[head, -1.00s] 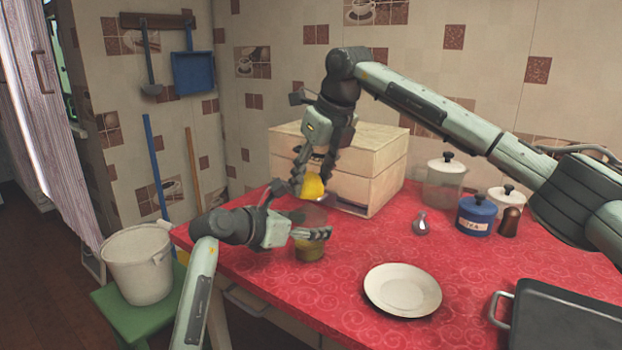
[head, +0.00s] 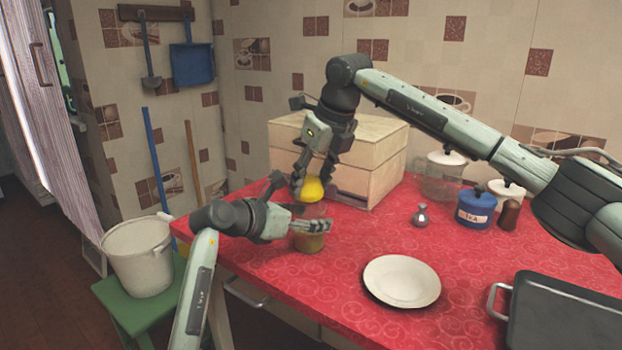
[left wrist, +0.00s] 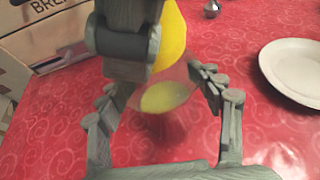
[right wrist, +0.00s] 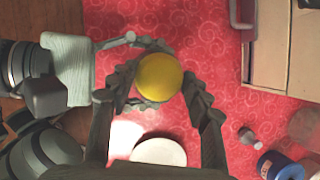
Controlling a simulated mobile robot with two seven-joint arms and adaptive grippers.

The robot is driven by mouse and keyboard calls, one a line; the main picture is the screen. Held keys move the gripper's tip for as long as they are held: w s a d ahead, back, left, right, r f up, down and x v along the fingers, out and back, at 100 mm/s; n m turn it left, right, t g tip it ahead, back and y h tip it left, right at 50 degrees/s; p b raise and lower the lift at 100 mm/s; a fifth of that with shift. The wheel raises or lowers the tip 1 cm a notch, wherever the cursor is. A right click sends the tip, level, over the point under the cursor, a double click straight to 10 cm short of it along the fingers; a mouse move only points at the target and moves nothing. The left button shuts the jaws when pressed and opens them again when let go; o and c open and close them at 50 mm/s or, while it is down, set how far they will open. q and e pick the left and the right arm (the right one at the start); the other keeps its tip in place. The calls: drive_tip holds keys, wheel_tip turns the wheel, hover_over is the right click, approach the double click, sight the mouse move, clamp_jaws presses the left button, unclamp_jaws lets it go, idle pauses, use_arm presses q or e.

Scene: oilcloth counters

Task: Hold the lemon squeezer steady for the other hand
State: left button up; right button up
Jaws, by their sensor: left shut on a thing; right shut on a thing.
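The lemon squeezer (head: 309,242) is a see-through cup with yellow-green in its lower part, near the counter's left edge. My left gripper (head: 318,226) is shut on it from the left. In the left wrist view the squeezer (left wrist: 165,97) sits between the two fingers. A yellow lemon (head: 312,189) is in my right gripper (head: 312,182), which is shut on it just above the squeezer. In the right wrist view the lemon (right wrist: 158,77) hides most of the squeezer. I cannot tell whether lemon and squeezer touch.
A wooden bread box (head: 375,165) stands close behind the grippers. A white plate (head: 402,281) lies in front on the red oilcloth (head: 350,255). A dark lidded pan (head: 565,315), a blue jar (head: 474,210) and a brown shaker (head: 508,222) are to the right.

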drive_tip(key=shift+f, duration=0.1)
drive_tip(key=shift+r, duration=0.95)
drive_tip(key=shift+r, duration=1.5)
use_arm(q)
drive_tip(key=o, duration=1.5)
drive_tip(key=shift+c, duration=0.2)
